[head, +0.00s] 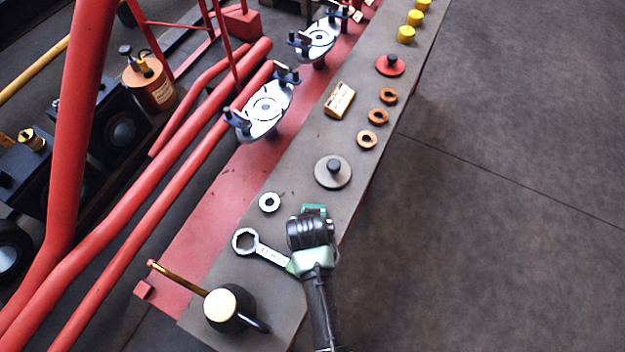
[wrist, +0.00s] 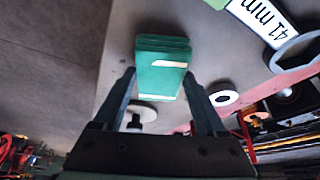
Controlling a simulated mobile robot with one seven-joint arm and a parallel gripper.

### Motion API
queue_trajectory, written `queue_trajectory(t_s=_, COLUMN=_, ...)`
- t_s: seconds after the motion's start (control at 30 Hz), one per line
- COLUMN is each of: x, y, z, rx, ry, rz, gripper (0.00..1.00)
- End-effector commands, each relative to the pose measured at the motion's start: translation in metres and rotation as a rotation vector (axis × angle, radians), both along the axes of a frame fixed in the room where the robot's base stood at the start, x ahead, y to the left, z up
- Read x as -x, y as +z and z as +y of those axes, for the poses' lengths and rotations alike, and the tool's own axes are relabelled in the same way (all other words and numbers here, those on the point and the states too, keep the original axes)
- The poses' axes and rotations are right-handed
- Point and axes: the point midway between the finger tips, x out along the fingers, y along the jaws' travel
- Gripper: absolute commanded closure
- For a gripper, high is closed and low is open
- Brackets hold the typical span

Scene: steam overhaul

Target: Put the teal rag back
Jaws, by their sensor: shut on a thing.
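The teal rag (head: 314,209) is a small folded block, seen at the tip of my gripper (head: 311,220) over the grey bench top in the head view. Most of it is hidden there by the gripper. In the wrist view the rag (wrist: 161,62) sits between the two dark fingers, its layered folds and a pale patch showing. My gripper is shut on it. I cannot tell whether the rag touches the bench or hangs just above it.
A ring spanner (head: 262,248) lies just left of my gripper, with an oil can (head: 229,308) near the bench's front end. A pale ring (head: 269,202) and a grey knobbed disc (head: 333,172) lie beyond. Floor (head: 500,210) to the right is clear.

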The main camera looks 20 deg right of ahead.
Motion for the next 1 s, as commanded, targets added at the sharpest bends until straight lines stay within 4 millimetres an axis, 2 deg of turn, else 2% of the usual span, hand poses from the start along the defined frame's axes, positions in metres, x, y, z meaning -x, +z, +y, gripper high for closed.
queue_trajectory(t_s=0.03, x=0.000, y=-0.003, z=0.000, rx=0.000, ry=0.000, rz=0.000, gripper=0.78)
queue_trajectory(t_s=0.07, x=0.000, y=-0.002, z=0.000, rx=0.000, ry=0.000, rz=0.000, gripper=0.21)
queue_trajectory(t_s=0.17, x=0.000, y=-0.001, z=0.000, rx=0.000, ry=0.000, rz=0.000, gripper=0.03)
queue_trajectory(t_s=0.2, x=0.000, y=-0.001, z=0.000, rx=0.000, ry=0.000, rz=0.000, gripper=0.00)
queue_trajectory(t_s=0.43, x=0.000, y=0.000, z=0.000, rx=0.000, ry=0.000, rz=0.000, gripper=0.00)
queue_trajectory(t_s=0.57, x=0.003, y=0.010, z=0.002, rx=0.001, ry=0.001, rz=-0.001, gripper=0.00)
queue_trajectory(t_s=1.0, x=0.032, y=0.091, z=0.018, rx=0.001, ry=0.001, rz=-0.001, gripper=0.00)
